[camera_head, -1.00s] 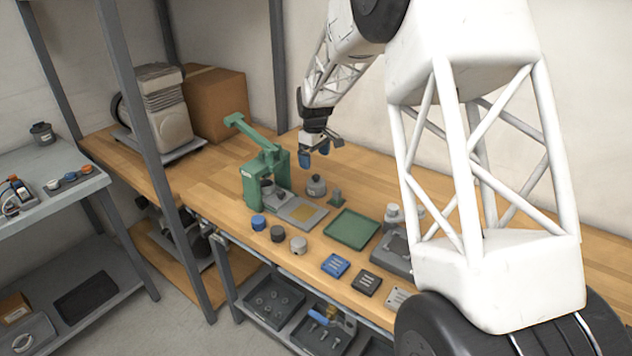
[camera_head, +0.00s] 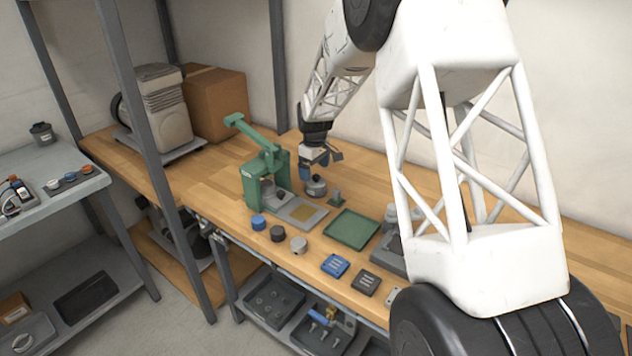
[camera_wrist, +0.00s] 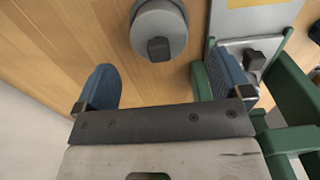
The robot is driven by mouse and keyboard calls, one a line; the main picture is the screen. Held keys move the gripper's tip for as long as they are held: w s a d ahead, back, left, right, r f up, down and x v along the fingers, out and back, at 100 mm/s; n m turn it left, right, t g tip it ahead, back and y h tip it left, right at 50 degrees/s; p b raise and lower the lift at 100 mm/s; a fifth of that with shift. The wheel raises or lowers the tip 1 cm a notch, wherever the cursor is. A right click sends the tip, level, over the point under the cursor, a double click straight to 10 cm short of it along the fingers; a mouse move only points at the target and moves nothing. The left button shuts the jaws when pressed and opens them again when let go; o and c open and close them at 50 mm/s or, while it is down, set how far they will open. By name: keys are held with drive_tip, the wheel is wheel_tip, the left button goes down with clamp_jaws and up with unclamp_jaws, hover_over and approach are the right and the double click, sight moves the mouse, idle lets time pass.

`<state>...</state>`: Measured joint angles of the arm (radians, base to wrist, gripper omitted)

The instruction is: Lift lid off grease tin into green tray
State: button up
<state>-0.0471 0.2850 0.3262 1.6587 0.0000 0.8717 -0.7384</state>
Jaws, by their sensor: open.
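The grease tin (camera_head: 316,191) is a small grey round tin standing on the bench between the green press and the green tray. Its lid (camera_wrist: 158,22) shows from above in the wrist view as a grey disc with a dark knob (camera_wrist: 158,48). My gripper (camera_head: 313,172) is open and empty just above and behind the tin. In the wrist view my blue fingertips (camera_wrist: 160,85) are spread apart, and the lid lies ahead of them, not between them. The green tray (camera_head: 352,229) lies flat and empty on the bench, to the right and nearer the front.
A green lever press (camera_head: 265,178) stands close left of the tin, with a grey plate (camera_head: 303,212) before it. Blue, dark and grey caps (camera_head: 278,234) line the front edge.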

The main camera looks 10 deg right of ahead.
sight(314, 175)
drive_tip(key=shift+f, duration=1.65)
drive_tip(key=c, duration=1)
